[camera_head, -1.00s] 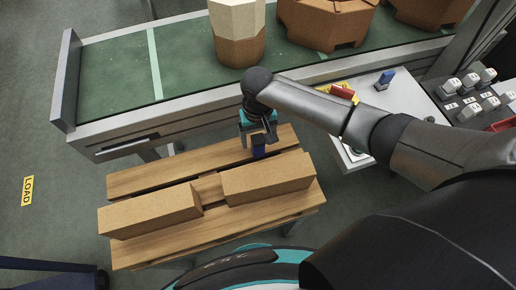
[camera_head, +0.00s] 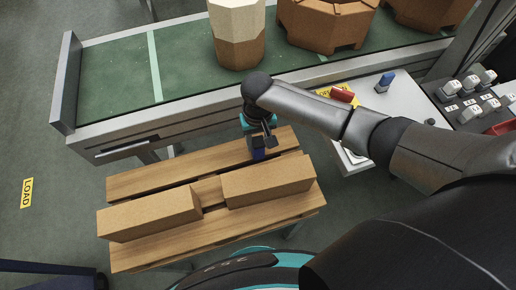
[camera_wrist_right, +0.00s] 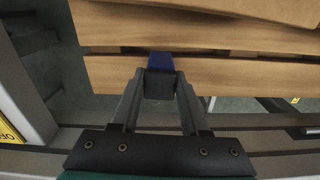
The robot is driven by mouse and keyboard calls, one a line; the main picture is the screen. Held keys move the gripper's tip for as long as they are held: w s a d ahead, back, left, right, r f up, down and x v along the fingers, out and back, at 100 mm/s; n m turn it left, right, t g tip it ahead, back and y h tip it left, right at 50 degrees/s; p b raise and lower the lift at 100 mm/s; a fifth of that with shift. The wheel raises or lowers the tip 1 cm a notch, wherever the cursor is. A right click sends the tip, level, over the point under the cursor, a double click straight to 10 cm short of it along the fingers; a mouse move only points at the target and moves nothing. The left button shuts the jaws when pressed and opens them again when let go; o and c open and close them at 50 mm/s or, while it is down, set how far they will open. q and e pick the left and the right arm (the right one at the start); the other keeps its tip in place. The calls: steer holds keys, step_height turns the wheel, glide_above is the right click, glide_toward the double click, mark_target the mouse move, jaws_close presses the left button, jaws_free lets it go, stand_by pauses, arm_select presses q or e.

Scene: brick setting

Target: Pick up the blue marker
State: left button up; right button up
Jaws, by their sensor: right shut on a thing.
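The blue marker (camera_head: 258,155) shows as a small dark blue block at the far edge of the wooden slatted bench, behind the right-hand cardboard box. My right gripper (camera_head: 260,143) points down over it and is shut on it. In the right wrist view the blue marker (camera_wrist_right: 160,61) sticks out beyond the fingertips (camera_wrist_right: 160,84), in front of the slats; its lower part is hidden by the fingers. I cannot tell whether it touches the bench. My left gripper is not in view.
Two long cardboard boxes (camera_head: 150,213) (camera_head: 268,180) lie on the wooden bench (camera_head: 170,172). A green conveyor (camera_head: 110,80) with brown containers runs behind. A white table (camera_head: 405,98) at right holds another blue item (camera_head: 385,81) and a red item (camera_head: 342,94).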

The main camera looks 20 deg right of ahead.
steer(key=shift+r, duration=0.1)
jaws_close()
step_height(320, 180, up, 20)
steer(key=p, duration=0.5)
steer(key=shift+p, duration=0.35)
